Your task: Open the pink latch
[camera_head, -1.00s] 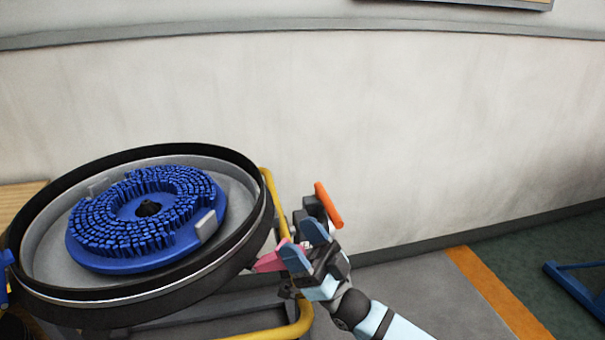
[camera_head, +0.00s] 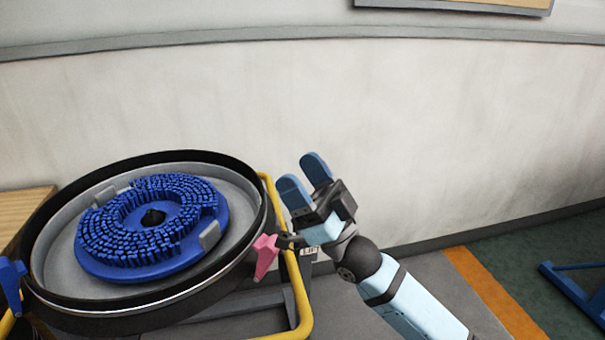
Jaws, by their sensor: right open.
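The pink latch (camera_head: 264,256) sits on the right side of the round black-rimmed tank (camera_head: 247,250), just outside the rim. It hangs with its narrow end pointing down. My right gripper (camera_head: 304,178) is above and to the right of the latch, apart from it. Its two blue fingers point up and are spread with nothing between them. The gripper body and wrist are near the yellow frame bar. My left gripper is not in view.
A blue round brush (camera_head: 100,250) lies inside the tank. A blue latch-like part (camera_head: 12,280) is at the tank's left. A yellow frame bar (camera_head: 303,305) runs beside the latch. The pale wall (camera_head: 450,130) stands behind, with free room in front at right.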

